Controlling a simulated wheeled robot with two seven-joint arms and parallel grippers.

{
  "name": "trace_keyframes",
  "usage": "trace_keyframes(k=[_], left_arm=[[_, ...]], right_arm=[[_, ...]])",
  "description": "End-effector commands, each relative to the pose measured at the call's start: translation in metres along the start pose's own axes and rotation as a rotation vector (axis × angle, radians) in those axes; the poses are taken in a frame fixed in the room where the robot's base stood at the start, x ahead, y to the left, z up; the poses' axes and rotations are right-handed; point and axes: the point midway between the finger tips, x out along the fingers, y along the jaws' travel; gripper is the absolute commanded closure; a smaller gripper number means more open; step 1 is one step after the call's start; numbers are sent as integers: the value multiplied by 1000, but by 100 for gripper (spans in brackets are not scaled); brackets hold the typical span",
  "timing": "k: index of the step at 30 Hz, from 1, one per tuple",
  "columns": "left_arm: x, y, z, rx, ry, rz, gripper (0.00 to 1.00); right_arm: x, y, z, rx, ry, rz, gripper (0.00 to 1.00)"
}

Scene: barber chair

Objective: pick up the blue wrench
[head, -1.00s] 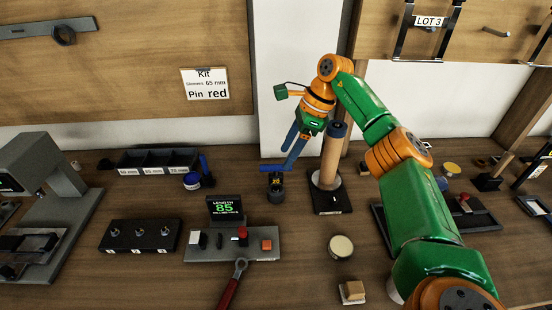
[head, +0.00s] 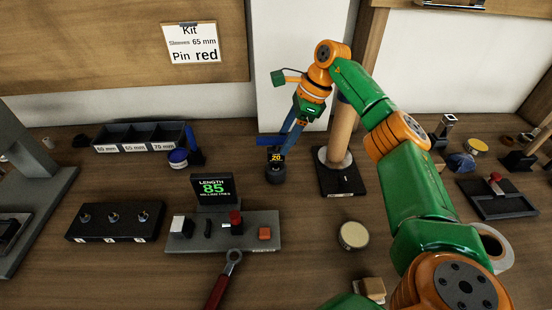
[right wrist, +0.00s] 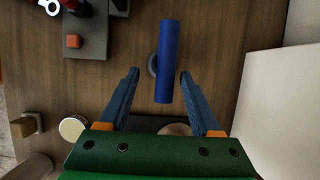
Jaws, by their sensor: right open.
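The blue wrench (head: 269,140) shows as a blue crossbar above a dark round body with a yellow "20" label, standing upright on the table. In the right wrist view the blue bar (right wrist: 166,40) runs lengthwise between the two fingers, with a gap visible on each side. My right gripper (head: 287,146) is open and close above the wrench; one finger partly overlaps the bar's right end in the head view. The fingers also show in the right wrist view (right wrist: 160,75). I cannot tell how far the fingertips are above the bar. My left gripper is out of view.
A wooden post on a black base (head: 342,180) stands close right of the wrench. A grey panel (head: 185,243) with an "85" display is in front, with a red-handled wrench (head: 220,285) nearby. A black bin (head: 142,137) and a blue-capped item (head: 178,158) are to the left.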

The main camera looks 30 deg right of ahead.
Motion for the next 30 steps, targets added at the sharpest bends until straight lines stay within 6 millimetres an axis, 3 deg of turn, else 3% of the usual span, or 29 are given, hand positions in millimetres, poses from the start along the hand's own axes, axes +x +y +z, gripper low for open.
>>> trace_keyframes(k=[5, 9, 15, 16, 23, 30], left_arm=[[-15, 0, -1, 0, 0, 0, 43], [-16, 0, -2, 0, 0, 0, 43], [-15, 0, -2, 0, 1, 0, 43], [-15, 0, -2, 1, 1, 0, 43], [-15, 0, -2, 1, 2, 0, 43], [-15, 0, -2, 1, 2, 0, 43]], right_arm=[[29, -6, 6, 1, 0, 6, 35], [51, -7, 4, 1, 1, 2, 35], [54, -7, 4, 0, 0, -1, 35], [54, -7, 4, 0, 0, -1, 38], [54, -7, 4, 0, 0, -1, 100], [54, -7, 4, 0, 0, -1, 100]])
